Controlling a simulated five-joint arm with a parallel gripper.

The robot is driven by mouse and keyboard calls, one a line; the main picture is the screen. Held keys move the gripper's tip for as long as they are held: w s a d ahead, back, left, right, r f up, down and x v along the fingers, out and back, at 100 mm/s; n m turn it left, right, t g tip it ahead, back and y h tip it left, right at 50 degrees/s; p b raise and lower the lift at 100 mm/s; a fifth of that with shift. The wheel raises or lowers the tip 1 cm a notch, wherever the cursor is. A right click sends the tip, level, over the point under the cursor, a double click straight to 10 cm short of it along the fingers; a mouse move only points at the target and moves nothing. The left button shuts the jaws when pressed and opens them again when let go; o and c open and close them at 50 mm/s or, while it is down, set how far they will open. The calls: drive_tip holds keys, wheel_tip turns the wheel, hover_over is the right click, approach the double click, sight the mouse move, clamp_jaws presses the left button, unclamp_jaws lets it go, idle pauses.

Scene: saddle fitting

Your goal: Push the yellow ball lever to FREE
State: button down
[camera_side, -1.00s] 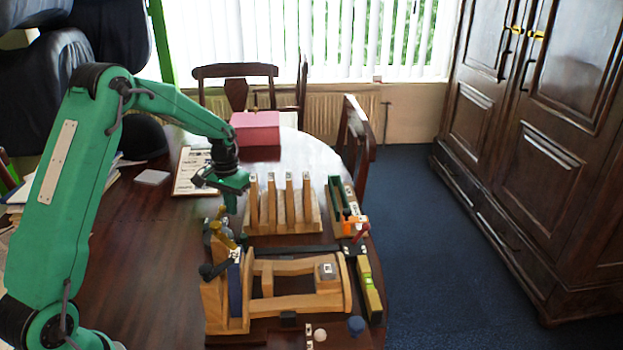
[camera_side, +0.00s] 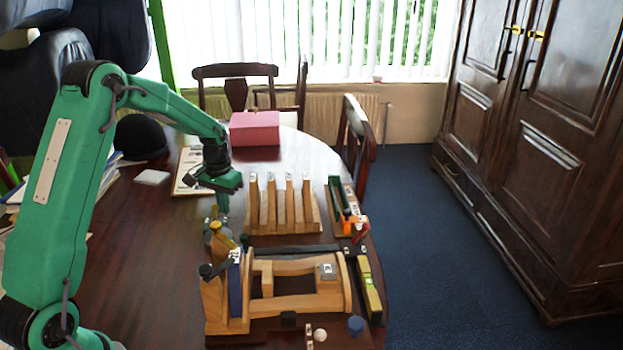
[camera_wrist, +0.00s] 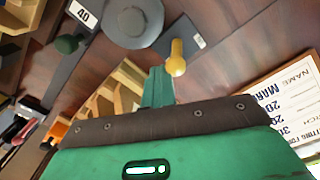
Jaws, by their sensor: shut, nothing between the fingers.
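The yellow ball lever (camera_wrist: 177,60) stands just past my fingertips in the wrist view, its rounded yellow end beside a grey plate with a small white label. The label's words are too small to read. In the side view the lever (camera_side: 216,227) shows as a small yellow shape at the left end of the wooden fixture (camera_side: 297,268). My gripper (camera_side: 223,206) is shut and empty, pointing down close above and beside the lever. Its green fingers (camera_wrist: 158,86) appear next to the yellow end in the wrist view; whether they touch it I cannot tell.
A wooden rack with several upright slats (camera_side: 283,215) stands behind the fixture. A green-and-orange tool holder (camera_side: 345,208) is right of it. A dark green ball (camera_wrist: 67,44) and a grey disc (camera_wrist: 135,20) lie near the lever. The table left of the fixture is clear.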

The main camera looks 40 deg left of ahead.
drive_tip(key=shift+s+a+f, duration=0.3)
drive_tip(key=shift+s+a, duration=0.15)
drive_tip(key=shift+s, duration=0.1)
drive_tip(key=shift+w+d+r, duration=0.15)
drive_tip(key=shift+w+d, duration=0.05)
drive_tip(key=shift+w, duration=0.1)
drive_tip(key=shift+w+d, duration=0.2)
drive_tip(key=shift+d, duration=0.05)
drive_tip(key=shift+r, duration=0.1)
wheel_tip(320, 180, up, 7)
idle(1.4)
idle(0.3)
